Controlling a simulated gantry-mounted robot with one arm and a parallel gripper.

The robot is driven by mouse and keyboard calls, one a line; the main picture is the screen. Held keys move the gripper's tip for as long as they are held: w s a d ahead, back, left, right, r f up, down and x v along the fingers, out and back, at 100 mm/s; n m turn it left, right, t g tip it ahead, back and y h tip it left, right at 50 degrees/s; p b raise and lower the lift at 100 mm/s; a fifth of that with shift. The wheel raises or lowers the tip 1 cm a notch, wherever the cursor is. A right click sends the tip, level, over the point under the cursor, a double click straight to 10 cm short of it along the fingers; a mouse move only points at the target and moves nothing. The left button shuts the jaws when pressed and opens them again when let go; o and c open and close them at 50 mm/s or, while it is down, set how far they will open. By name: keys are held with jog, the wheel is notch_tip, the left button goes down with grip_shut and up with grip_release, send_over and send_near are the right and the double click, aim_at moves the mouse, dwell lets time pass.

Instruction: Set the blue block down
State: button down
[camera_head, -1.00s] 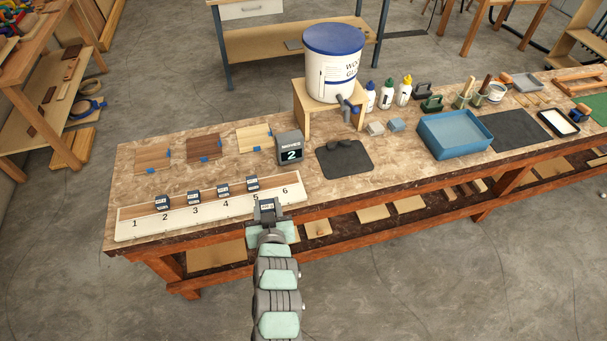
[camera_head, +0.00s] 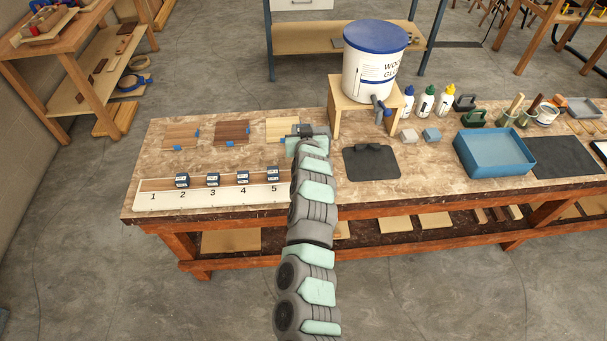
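A pale blue block (camera_head: 432,135) rests on the bench beside a grey block (camera_head: 408,136), right of the glue bucket's stand. My gripper (camera_head: 304,131) is over the back part of the bench, by the light wood panel (camera_head: 282,130) and left of the stand, well away from the pale blue block. My wrist hides its fingers, so I cannot tell whether it is open or holds anything. The numbered display box seen earlier is hidden behind my gripper and arm.
Several small dark-blue labelled cubes (camera_head: 213,180) stand along the numbered white board (camera_head: 165,202). A glue bucket (camera_head: 372,65) stands on a wooden stand (camera_head: 335,110). A dark mat (camera_head: 371,163) and a blue tray (camera_head: 492,165) lie to the right.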

notch_tip(320, 180, down, 15)
jog(key=shift+r+b, duration=0.1)
jog(key=shift+b, duration=0.85)
jog(key=shift+d+f+b, duration=0.1)
jog(key=shift+f+b, duration=0.7)
jog(key=shift+f, duration=1.35)
jog(key=shift+f, duration=0.1)
jog(key=c, duration=0.9)
grip_release()
jog(key=shift+f, duration=0.1)
